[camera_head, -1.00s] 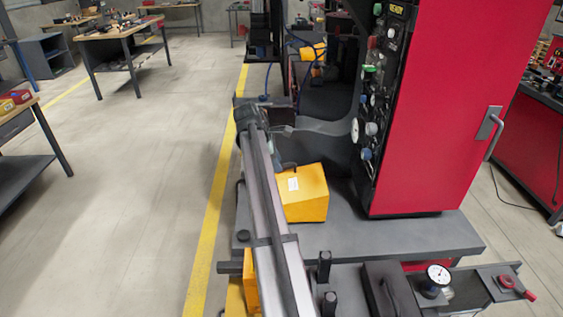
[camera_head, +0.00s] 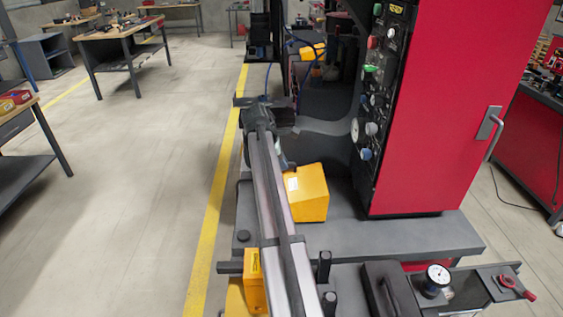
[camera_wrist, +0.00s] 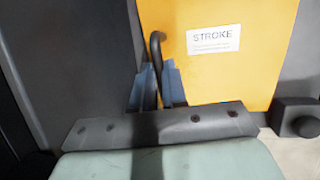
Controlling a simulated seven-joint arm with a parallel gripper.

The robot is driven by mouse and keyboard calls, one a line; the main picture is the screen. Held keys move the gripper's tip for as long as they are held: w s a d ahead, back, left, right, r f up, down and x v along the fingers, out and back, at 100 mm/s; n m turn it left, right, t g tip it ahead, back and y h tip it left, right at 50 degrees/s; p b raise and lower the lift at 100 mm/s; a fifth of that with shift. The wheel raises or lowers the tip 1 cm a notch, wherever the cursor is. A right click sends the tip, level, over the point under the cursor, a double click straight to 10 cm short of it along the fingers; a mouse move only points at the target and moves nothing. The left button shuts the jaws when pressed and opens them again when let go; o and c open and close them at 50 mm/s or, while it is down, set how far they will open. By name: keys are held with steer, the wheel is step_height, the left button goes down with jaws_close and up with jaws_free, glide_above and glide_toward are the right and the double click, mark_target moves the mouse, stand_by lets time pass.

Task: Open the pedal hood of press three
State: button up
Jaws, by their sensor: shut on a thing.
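A yellow pedal hood (camera_head: 309,194) with a small white label sits on the grey base beside the red press cabinet. In the wrist view the yellow hood (camera_wrist: 215,80) fills the upper right, with a label reading STROKE. A dark hooked handle (camera_wrist: 156,40) stands at its left edge. My gripper (camera_wrist: 158,75) has its two blue fingertips on either side of the handle and is shut on it. In the head view my gripper (camera_head: 284,163) is at the hood's upper left, mostly hidden by my arm. The handle cannot be made out there.
The red cabinet (camera_head: 450,110) has knobs and gauges on its near-left face. Another yellow box (camera_head: 254,280) is at the front, partly behind my arm. A dial gauge (camera_head: 437,275) and a red-handled clamp (camera_head: 510,283) are at front right. The floor at left is open.

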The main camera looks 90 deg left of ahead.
jaws_close()
steer(key=shift+d+r, duration=0.1)
steer(key=shift+d, duration=0.05)
steer(key=shift+d+r+y, duration=0.35)
steer(key=shift+d+y, duration=0.05)
steer(key=shift+d, duration=0.1)
steer(key=d+r+m+y, duration=0.1)
steer(key=d+m+y, duration=0.2)
steer(key=d, duration=2)
steer(key=shift+d+r+t+y, duration=0.25)
steer(key=shift+r+t+y, duration=0.15)
steer(key=shift+y, duration=2.5)
